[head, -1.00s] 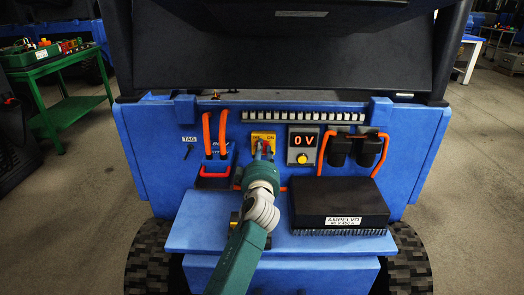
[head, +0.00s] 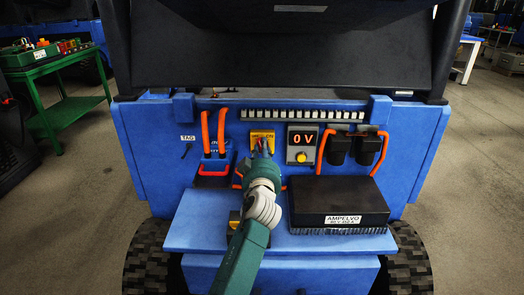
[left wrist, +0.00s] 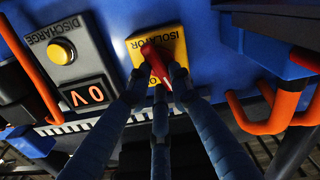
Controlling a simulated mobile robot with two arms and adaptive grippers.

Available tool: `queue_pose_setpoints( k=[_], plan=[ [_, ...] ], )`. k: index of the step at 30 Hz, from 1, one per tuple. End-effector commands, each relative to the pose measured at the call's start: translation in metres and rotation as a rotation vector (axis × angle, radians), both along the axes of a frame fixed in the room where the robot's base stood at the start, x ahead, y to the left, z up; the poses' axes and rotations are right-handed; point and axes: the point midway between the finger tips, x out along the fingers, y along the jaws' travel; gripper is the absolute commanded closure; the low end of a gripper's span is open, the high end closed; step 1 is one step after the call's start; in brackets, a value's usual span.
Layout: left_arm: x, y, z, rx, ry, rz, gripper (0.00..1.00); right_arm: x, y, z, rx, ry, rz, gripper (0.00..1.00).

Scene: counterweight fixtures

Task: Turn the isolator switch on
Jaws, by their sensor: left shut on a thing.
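The isolator switch has a yellow plate (head: 257,136) on the blue panel, left of the voltage display. The plate also shows in the left wrist view (left wrist: 171,37), with the word ISOLATOR on it. Its red handle (left wrist: 155,62) stands at a slant across the plate there. My left gripper (head: 262,149) is at the switch, with its fingers in front of the plate. In the left wrist view the gripper's fingers (left wrist: 158,88) are closed around the red handle and hide part of it. My right gripper is not in view.
A display (head: 304,139) reads 0 V above a yellow discharge button (head: 301,157). Orange cables (head: 206,133) are at the left and more (head: 383,150) at the right. A black box (head: 338,199) labelled AMPELVO sits on the blue shelf (head: 195,225).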

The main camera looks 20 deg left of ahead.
Motion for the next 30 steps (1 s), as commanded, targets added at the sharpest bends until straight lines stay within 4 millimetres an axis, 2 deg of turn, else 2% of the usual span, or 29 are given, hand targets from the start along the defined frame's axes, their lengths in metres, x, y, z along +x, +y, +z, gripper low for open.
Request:
queue_pose_setpoints(
  k=[14,25,30],
  plan=[
    [0.002,-0.004,-0.001,0.439,0.125,0.0,1.0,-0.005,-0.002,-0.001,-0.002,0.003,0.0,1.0],
    [0.002,-0.006,-0.002,0.768,0.218,0.001,1.0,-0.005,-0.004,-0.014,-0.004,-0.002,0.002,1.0],
    [0.003,-0.007,-0.004,0.888,0.252,0.001,1.0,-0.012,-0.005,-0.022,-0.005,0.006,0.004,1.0]
  ],
)
